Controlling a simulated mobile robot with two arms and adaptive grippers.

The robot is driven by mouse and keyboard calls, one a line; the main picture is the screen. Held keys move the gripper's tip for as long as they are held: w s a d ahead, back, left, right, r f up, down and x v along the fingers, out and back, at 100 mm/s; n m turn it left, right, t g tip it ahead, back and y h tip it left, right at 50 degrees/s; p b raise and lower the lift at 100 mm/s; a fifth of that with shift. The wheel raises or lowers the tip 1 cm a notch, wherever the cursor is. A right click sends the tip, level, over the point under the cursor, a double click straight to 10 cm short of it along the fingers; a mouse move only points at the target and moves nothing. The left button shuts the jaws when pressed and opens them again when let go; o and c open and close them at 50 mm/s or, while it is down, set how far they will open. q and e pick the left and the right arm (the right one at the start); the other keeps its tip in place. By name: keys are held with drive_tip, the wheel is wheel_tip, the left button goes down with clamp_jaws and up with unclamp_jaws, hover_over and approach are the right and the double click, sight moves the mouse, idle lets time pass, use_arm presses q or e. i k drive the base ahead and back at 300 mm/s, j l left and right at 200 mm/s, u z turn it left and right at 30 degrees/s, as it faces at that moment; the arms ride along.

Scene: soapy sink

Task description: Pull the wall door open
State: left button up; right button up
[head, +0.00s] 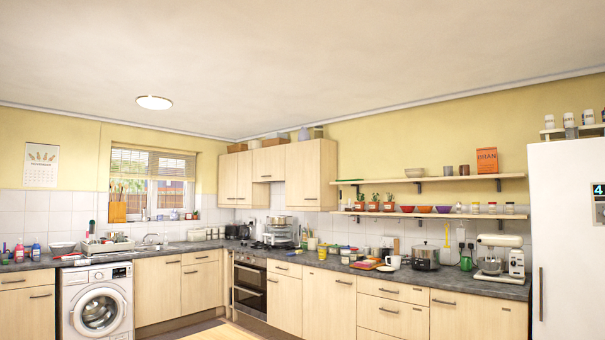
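Pale wood wall cabinets hang in the far corner. A left cabinet (236,180), a shorter middle one (269,164) and a larger right one (303,176) show, and their doors look shut. I cannot tell which of these doors is the wall door. Neither of my grippers is in view.
A dark worktop (480,285) runs along both walls, crowded with kitchen things. A washing machine (97,302), an oven (249,285) and a white fridge (567,240) stand below or beside it. Open shelves (455,180) are on the right wall. A little bare floor (205,331) shows.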

sight(304, 168)
drive_tip(key=i+l+z, duration=0.15)
drive_tip(key=i+z, duration=0.65)
drive_tip(key=i+l+z, duration=0.2)
drive_tip(key=i+z, duration=0.2)
drive_tip(key=i, duration=0.3)
drive_tip(key=i+z, duration=0.35)
drive_tip(key=i, duration=0.4)
drive_tip(key=i+u, duration=0.3)
drive_tip(key=i, duration=0.25)
drive_tip(key=i+l+u, duration=0.1)
drive_tip(key=i+u, duration=0.2)
drive_tip(key=i, duration=0.3)
drive_tip(key=i+l+u, duration=0.3)
drive_tip(key=i, duration=0.25)
drive_tip(key=i+j+u, duration=0.2)
drive_tip(key=u, duration=0.25)
drive_tip(key=i+u, duration=1.05)
drive_tip(key=u, duration=0.25)
drive_tip(key=i+j, duration=0.1)
drive_tip(key=i, duration=1.2)
drive_tip(key=j+u, duration=0.05)
